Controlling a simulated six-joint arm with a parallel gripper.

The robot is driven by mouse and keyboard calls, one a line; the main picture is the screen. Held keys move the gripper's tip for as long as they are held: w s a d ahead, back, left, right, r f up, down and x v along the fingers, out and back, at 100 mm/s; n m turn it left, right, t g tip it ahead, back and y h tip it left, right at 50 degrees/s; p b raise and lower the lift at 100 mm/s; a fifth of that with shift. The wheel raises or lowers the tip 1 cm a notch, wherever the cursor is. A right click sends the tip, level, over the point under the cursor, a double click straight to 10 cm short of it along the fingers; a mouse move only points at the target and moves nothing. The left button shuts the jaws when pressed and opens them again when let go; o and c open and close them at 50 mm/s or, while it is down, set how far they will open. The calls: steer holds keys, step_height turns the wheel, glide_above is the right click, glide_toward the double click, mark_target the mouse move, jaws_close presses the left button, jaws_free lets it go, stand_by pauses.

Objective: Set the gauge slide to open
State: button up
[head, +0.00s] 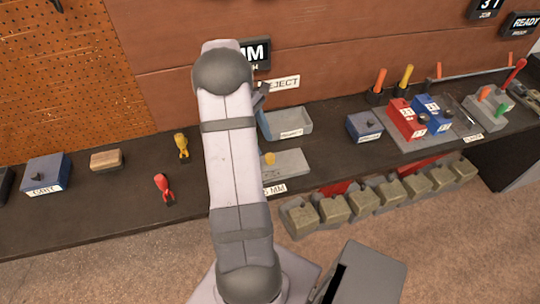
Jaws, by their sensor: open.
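A grey plate (290,163) with an upright yellow knob (269,158) lies on the dark bench, just right of my arm. It looks like the gauge slide. The knob is near the plate's left end, close to my arm, and my arm hides part of this area. A label (275,189) ending in "MM" is on the bench's front edge below it. Only a small dark part of my gripper (260,98) seems to show beside the upper arm, above and behind the plate. Its fingertips are hidden, and I see nothing held.
A grey tray (286,124) is behind the plate. A blue box (364,126) and red block (405,120) stand right. A red (164,187) and a yellow (181,146) dart-like piece stand left. Several grey-olive blocks (332,210) line the front. Bench between tray and blue box is clear.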

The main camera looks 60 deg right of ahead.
mark_target(270, 156)
steer(key=shift+p+x, duration=0.95)
steer(key=shift+x, duration=2.7)
steer(key=shift+s+d, duration=0.1)
steer(key=shift+s, duration=0.05)
steer(key=shift+c, duration=0.5)
